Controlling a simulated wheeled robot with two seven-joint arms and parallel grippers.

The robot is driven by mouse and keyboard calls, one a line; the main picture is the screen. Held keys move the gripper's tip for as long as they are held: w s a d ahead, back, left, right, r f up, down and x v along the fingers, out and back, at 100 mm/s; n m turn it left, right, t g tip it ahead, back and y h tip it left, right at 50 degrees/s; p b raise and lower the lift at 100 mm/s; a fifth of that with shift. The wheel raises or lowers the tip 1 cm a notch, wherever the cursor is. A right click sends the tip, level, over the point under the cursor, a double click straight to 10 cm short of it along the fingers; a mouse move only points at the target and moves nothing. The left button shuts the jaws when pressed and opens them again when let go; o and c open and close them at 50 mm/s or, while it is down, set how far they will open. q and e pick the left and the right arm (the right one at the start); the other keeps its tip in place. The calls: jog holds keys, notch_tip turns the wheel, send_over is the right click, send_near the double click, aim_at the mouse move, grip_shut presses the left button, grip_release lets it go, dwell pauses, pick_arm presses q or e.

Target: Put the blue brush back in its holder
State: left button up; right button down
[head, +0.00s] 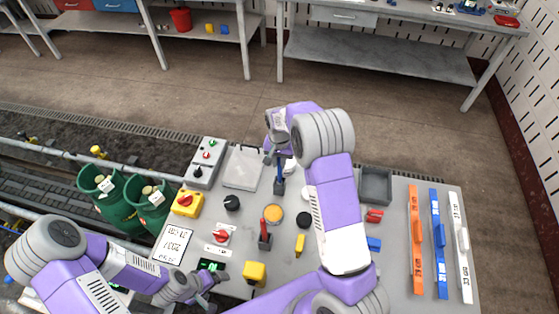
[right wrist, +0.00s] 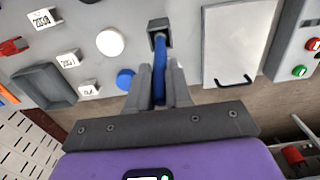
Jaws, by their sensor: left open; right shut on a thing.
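The blue brush (right wrist: 160,57) is between the fingers of my right gripper (right wrist: 159,80) in the right wrist view. Its far end meets a small dark square holder (right wrist: 158,25); I cannot tell how deep it sits. In the head view my right gripper (head: 275,157) is just above the holder (head: 279,187), with the blue handle (head: 279,171) partly showing, roughly upright. My left gripper (head: 213,289) is open and empty at the panel's near left edge.
A red brush (head: 265,228) stands in another holder nearer me. An orange disc (head: 273,214), a black knob (head: 232,202) and a yellow block (head: 255,273) surround it. A grey tray (head: 376,184) lies right.

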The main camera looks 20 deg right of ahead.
jog(key=shift+f, duration=0.2)
jog(key=c, duration=1)
grip_release()
jog(key=shift+o, duration=0.2)
jog(key=shift+r, duration=0.1)
notch_tip(320, 180, up, 7)
jog(key=shift+r, duration=0.15)
